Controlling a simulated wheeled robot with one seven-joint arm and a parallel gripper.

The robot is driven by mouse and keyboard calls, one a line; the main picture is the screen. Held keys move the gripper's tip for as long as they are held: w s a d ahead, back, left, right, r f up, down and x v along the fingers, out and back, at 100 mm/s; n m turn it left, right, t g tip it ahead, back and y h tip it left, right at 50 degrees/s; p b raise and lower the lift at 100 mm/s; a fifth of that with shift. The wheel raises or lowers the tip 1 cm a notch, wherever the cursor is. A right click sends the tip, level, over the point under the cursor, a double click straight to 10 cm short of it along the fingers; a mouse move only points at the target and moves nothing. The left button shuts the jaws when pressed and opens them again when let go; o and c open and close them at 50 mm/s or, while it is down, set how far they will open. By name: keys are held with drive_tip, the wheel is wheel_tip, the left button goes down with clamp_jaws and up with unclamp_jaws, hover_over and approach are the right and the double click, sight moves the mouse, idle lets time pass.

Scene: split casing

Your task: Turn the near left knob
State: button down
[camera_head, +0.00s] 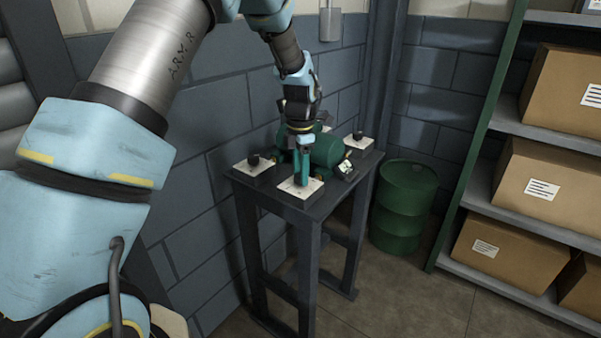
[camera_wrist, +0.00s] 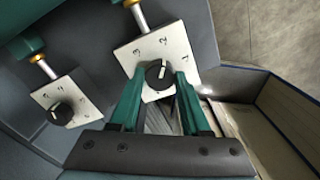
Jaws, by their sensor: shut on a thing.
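A black knob (camera_wrist: 154,77) with a white pointer line sits on a square white plate (camera_wrist: 129,53) marked with numbers. My gripper (camera_wrist: 159,76) has its green fingers on either side of this knob and is shut on it. The pointer line points roughly up toward the 2 in the wrist view. In the head view my gripper (camera_head: 302,180) reaches down to the near plate (camera_head: 292,192) on the dark table and hides that knob. Another black knob (camera_wrist: 62,113) on its own plate is left of it, also seen in the head view (camera_head: 253,161).
A green casing (camera_head: 322,154) stands on the table behind my gripper. A further knob (camera_head: 357,136) sits on a plate at the back right. A green barrel (camera_head: 403,207) and a shelf with cardboard boxes (camera_head: 533,187) stand to the right. A block wall is behind.

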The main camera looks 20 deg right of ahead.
drive_tip(key=m+b, duration=0.1)
drive_tip(key=m, duration=1)
drive_tip(key=shift+m, duration=0.3)
drive_tip(key=m+b, duration=0.1)
drive_tip(key=m, duration=0.4)
drive_tip(key=shift+m, duration=0.3)
drive_tip(key=m, duration=0.5)
drive_tip(key=shift+c, duration=1.8)
unclamp_jaws()
